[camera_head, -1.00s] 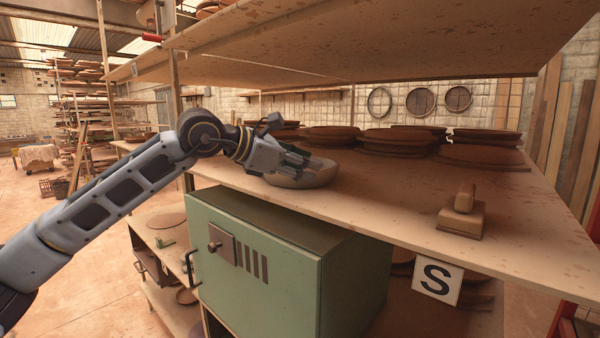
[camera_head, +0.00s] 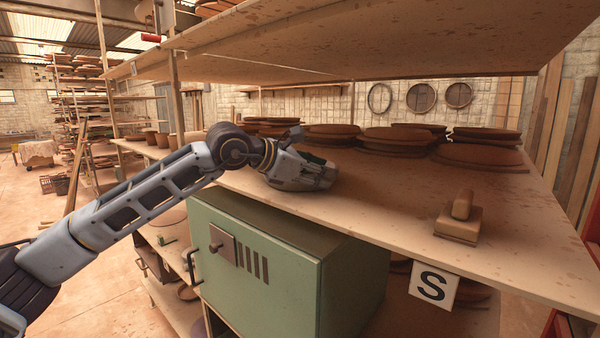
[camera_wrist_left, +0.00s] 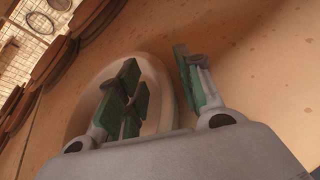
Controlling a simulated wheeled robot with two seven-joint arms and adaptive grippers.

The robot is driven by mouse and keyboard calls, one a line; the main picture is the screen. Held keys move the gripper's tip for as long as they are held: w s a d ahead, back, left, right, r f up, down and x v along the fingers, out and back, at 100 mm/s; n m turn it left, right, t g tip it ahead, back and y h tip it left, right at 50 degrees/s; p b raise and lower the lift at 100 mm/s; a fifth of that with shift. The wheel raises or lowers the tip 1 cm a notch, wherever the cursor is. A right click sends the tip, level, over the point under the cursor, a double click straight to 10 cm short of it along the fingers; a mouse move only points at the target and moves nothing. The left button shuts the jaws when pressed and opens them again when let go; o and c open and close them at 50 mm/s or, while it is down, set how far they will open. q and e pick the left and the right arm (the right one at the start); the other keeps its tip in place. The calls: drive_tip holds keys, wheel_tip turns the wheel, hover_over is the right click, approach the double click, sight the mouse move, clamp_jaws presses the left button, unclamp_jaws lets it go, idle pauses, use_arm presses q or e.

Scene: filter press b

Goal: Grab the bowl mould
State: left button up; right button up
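The bowl mould, a pale grey-tan round bowl, sits on the wooden shelf board (camera_head: 390,200); it is mostly hidden by my left gripper in the head view. In the left wrist view the bowl mould (camera_wrist_left: 83,108) shows as a pale rounded rim. My left gripper (camera_head: 318,171) is at the bowl. In the left wrist view the left gripper (camera_wrist_left: 160,90) has its green-padded fingers apart, one over the bowl's inside and the other beyond the rim on its right. Whether either finger touches the bowl wall cannot be told. My right gripper is not in view.
Stacks of brown round discs (camera_head: 398,140) stand behind the bowl. A wooden hand block (camera_head: 459,221) rests on the shelf to the right. Another shelf (camera_head: 380,50) hangs above. A green metal cabinet (camera_head: 270,270) stands below.

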use_arm(q)
drive_tip(key=shift+w+d+f, duration=0.1)
idle(0.4)
clamp_jaws()
